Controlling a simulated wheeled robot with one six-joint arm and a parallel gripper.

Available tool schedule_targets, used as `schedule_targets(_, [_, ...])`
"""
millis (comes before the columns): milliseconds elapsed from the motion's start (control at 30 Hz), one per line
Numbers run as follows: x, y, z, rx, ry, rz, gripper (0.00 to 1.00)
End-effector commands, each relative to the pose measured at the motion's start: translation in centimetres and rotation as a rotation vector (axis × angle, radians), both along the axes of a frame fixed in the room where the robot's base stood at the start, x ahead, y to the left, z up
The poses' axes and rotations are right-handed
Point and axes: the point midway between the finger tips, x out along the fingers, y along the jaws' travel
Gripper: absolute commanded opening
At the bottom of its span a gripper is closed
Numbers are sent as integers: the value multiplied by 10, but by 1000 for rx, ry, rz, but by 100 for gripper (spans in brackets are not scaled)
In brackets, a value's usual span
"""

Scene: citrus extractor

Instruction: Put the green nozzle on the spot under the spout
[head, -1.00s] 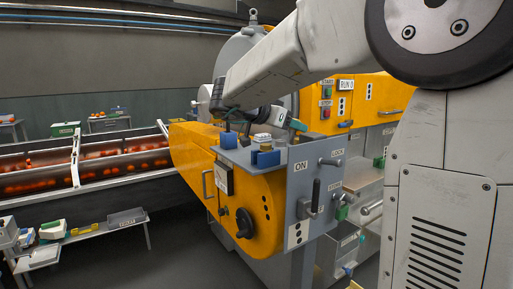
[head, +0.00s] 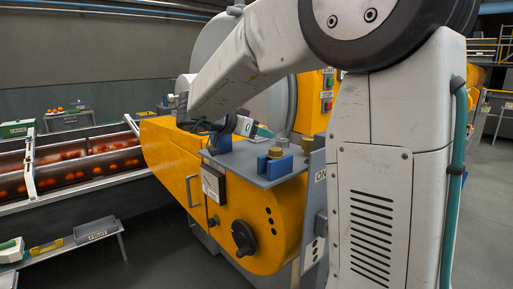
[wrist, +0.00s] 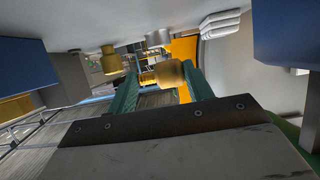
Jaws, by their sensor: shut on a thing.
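In the wrist view my gripper's teal fingers (wrist: 162,84) are shut on a brass-coloured, rounded nozzle (wrist: 169,74). No green shows on its visible side. The wrist picture looks upside down, with the plate across its top. A second brass-coloured piece (wrist: 112,63) stands on the plate, apart from the fingers. I cannot make out the spout or the spot under it.
The yellow machine (head: 172,160) carries the plate. A large grey drum stands behind. Open floor lies at the right.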

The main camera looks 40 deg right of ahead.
Motion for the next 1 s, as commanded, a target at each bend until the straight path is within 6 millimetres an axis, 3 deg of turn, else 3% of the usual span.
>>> schedule_targets(400, [1, 3, -44, -1, 1, 5, 28])
schedule_targets(767, [1, 3, -48, 0, -1, 5, 28])
schedule_targets(800, [1, 3, -49, 0, -2, 5, 54])
schedule_targets(867, [1, 3, -49, 0, -2, 5, 70])
schedule_targets(1000, [1, 3, -49, 0, -2, 5, 73])
